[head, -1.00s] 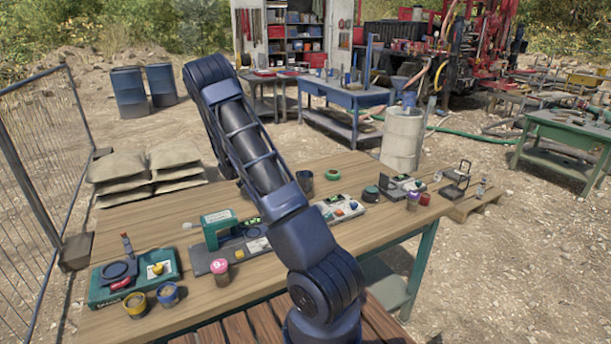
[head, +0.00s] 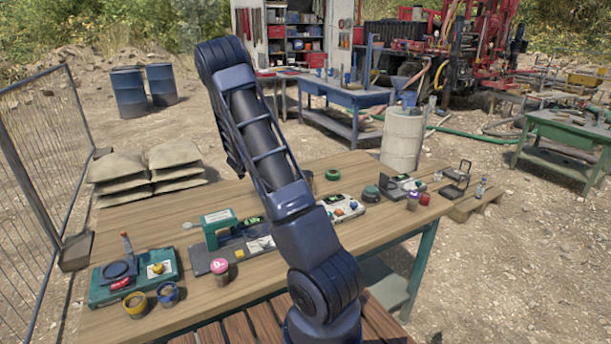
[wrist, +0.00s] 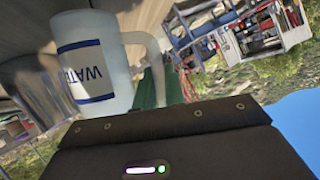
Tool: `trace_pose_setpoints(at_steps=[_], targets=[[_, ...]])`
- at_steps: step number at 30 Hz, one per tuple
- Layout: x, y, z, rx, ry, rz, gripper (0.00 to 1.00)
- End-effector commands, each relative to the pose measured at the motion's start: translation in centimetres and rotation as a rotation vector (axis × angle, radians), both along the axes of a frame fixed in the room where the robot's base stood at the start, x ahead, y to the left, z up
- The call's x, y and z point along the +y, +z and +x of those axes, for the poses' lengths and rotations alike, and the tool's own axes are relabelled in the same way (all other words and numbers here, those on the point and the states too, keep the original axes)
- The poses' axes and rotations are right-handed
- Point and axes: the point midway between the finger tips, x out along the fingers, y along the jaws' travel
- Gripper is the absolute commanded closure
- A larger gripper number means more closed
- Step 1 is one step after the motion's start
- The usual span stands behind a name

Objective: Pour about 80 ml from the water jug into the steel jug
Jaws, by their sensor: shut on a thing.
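The water jug (wrist: 95,60) is whitish and translucent, with a blue-framed "WAT…" label, and shows at upper left in the wrist view. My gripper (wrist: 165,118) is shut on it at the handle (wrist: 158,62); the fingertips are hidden. A shiny metal vessel, seemingly the steel jug (wrist: 35,88), is left of the water jug in that view, partly behind it. The wrist picture is strongly rolled, with sky at lower right. I cannot tell the jug's exact tilt or whether water flows. In the head view my arm hides the gripper and water jug.
The wooden table (head: 215,290) carries a green device (head: 135,280), a grey board with a green press (head: 218,230), small pots (head: 168,293), a green ring (head: 332,175) and white instruments (head: 343,207). A mesh fence (head: 45,160) stands at left.

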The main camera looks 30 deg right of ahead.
Motion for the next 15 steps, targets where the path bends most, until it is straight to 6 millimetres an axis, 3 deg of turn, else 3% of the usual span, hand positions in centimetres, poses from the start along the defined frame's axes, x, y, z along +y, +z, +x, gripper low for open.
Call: trace_pose_setpoints(at_steps=[15], targets=[[-2.4,2.6,-2.8,-0.259,-0.002,0.213,1.0]])
